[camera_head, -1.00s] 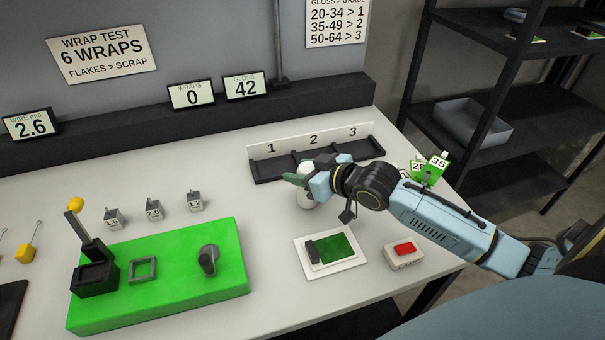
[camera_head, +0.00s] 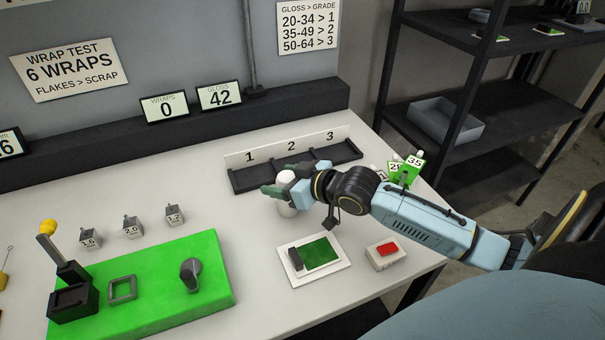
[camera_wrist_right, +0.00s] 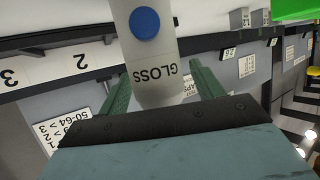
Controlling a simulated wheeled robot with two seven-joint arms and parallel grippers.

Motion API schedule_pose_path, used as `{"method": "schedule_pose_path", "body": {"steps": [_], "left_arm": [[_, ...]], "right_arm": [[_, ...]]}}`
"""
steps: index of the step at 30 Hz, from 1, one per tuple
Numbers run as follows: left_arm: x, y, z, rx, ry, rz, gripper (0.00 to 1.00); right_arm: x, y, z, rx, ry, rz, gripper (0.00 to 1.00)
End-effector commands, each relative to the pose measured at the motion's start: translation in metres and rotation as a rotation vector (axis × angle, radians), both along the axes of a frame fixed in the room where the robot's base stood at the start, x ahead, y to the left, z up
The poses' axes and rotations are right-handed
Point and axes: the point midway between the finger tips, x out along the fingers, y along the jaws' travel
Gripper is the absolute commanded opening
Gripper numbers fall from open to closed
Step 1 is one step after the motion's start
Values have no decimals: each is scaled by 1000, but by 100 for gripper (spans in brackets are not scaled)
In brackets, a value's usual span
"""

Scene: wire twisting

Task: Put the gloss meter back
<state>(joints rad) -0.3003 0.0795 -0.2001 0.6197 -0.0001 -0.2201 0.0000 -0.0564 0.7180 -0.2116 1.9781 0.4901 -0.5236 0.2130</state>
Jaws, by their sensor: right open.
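The gloss meter (camera_head: 287,178) is a white upright cylinder on the table, in front of the numbered tray. In the right wrist view the gloss meter (camera_wrist_right: 150,55) shows a blue button and the word GLOSS. My right gripper (camera_head: 280,191) is open around it, one green finger on each side. In the wrist view a gap shows between the meter and the right gripper's (camera_wrist_right: 163,85) fingers. The fingers hide the meter's middle in the head view. My left gripper is not in view.
A white plate with a green panel (camera_head: 322,254) lies in front of my right arm, beside a red-button box (camera_head: 386,254). The three-slot tray (camera_head: 240,182) is behind. A green board (camera_head: 150,310) with fixtures is at left. Green tags (camera_head: 411,167) stand right. A gloss display (camera_head: 220,96) reads 42.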

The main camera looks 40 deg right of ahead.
Motion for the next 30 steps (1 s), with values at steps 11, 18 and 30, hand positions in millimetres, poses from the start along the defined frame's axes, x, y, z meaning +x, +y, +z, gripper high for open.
{"method": "schedule_pose_path", "body": {"steps": [11,18,30], "left_arm": [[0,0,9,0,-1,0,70],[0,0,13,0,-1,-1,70],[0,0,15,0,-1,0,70]], "right_arm": [[-55,-18,23,-2,4,0,66],[-83,-27,36,0,4,0,66],[-100,-32,44,0,0,0,66]]}}
